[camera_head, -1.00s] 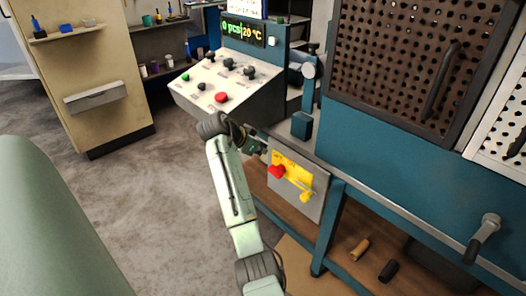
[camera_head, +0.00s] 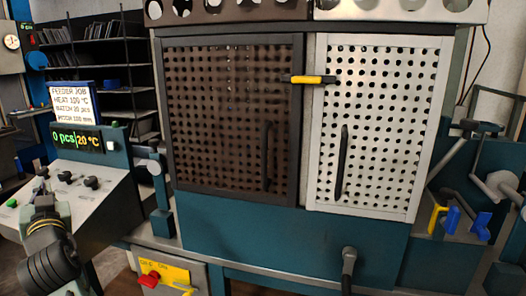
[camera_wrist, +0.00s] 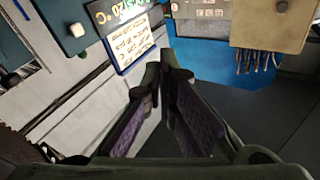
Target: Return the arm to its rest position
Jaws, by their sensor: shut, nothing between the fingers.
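My arm shows at the lower left of the head view, in front of the control panel (camera_head: 98,205). In the wrist view my gripper (camera_wrist: 163,75) has its two dark fingers with purple inner pads brought together at the tips. Nothing is held between them. Beyond the fingertips in the wrist view are a lit display (camera_wrist: 110,12) and a white job sign (camera_wrist: 133,42). No contact between the fingers and anything shows.
The blue machine has a brown perforated door (camera_head: 215,120) and a white one (camera_head: 380,130), with a yellow-black latch (camera_head: 313,79) across their tops. A yellow switch plate (camera_head: 175,273) with a red knob sits low. Shelves (camera_head: 90,70) stand behind.

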